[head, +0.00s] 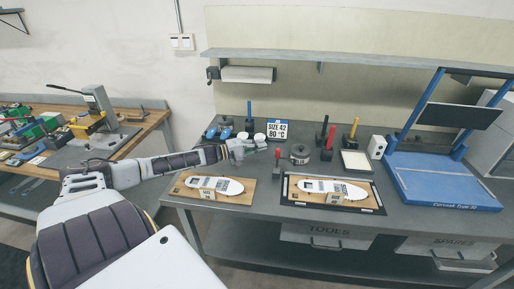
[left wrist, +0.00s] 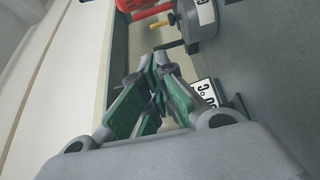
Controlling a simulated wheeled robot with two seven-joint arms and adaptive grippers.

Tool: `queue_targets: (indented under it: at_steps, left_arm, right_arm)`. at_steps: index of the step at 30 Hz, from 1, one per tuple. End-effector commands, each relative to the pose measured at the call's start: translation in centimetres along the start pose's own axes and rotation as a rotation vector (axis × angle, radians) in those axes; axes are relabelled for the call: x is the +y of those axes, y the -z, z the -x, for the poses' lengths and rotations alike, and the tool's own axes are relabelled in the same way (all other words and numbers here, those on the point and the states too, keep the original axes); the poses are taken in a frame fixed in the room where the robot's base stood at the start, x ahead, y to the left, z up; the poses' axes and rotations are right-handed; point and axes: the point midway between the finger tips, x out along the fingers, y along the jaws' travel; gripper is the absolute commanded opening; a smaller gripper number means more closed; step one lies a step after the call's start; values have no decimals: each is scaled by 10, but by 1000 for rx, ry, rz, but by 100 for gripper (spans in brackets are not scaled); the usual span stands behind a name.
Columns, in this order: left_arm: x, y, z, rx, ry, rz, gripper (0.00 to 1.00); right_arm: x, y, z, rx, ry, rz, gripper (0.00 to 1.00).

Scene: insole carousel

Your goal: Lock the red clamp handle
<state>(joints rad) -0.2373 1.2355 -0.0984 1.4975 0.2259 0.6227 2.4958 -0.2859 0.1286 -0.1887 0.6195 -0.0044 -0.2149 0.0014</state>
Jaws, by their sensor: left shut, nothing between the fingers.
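The red clamp handle (head: 277,156) stands upright on the grey bench in the head view, behind and between the two insole boards. My left gripper (head: 243,149) is a short way to its left, apart from it, with its fingers shut and empty. In the left wrist view the green-padded fingers (left wrist: 158,92) are closed together. A red part (left wrist: 135,5) at the top edge of that view may be the handle; most of it is cut off. My right gripper is not in view.
Insole boards lie at the front left (head: 240,197) and centre (head: 291,205). Behind are the size sign (head: 278,130) and several upright coloured handles. A blue press frame (head: 440,187) is at right.

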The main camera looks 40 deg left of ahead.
Motion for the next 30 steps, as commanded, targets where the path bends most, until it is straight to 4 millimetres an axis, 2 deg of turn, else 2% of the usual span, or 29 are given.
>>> queue_targets:
  at_steps: [11, 22, 30]
  left_arm:
    - [0, 0, -16, 1, -1, 0, 0]
    - [0, 0, -32, 0, -1, -1, 0]
    - [0, 0, -42, 1, -1, 0, 0]
  right_arm:
    - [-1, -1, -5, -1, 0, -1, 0]
    - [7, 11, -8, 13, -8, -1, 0]
    - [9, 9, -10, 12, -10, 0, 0]
